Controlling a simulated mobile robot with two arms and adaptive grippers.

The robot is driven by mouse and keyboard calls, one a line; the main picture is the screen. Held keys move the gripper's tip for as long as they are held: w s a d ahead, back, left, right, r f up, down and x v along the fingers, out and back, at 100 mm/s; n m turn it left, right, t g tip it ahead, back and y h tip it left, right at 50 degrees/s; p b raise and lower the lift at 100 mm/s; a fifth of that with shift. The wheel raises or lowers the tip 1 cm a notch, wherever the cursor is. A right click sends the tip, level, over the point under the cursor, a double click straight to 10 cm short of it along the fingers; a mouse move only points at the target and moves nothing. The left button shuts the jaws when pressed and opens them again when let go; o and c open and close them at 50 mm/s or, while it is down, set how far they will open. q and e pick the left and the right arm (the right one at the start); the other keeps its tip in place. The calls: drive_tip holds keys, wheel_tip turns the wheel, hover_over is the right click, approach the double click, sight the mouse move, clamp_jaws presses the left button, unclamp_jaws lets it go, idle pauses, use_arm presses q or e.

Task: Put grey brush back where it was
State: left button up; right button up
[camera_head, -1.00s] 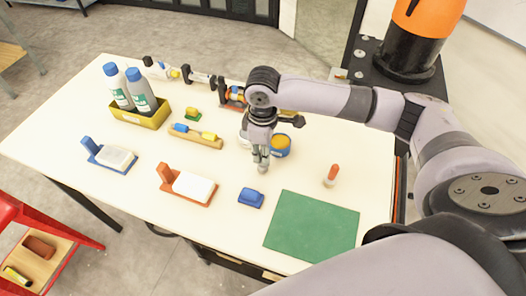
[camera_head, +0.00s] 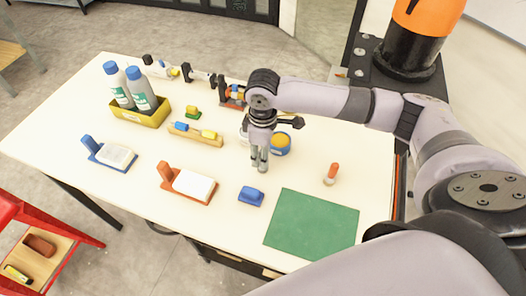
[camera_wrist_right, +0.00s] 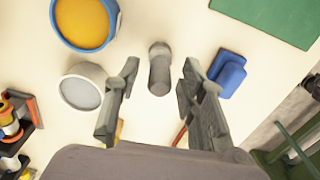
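The grey brush (camera_wrist_right: 160,68) shows in the right wrist view as a short grey cylinder with a rounder end, between and beyond the fingertips. It stands clear of both fingers. My right gripper (camera_head: 259,166) points down over the table in the head view; the brush cannot be told apart from its fingers there. In the right wrist view my right gripper (camera_wrist_right: 158,88) is open, with a gap on each side of the brush. My left gripper is not in view.
A blue tin with orange contents (camera_head: 281,145) and a grey-white cup (camera_wrist_right: 82,86) stand close by the gripper. A blue block (camera_head: 251,196) lies in front. An orange-tipped brush (camera_head: 331,175) stands to the right, behind the green mat (camera_head: 312,224).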

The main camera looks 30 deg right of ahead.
drive_tip(key=shift+r, duration=0.1)
wheel_tip(320, 180, up, 12)
drive_tip(key=b, duration=0.2)
drive_tip(key=shift+s, duration=0.1)
idle(0.6)
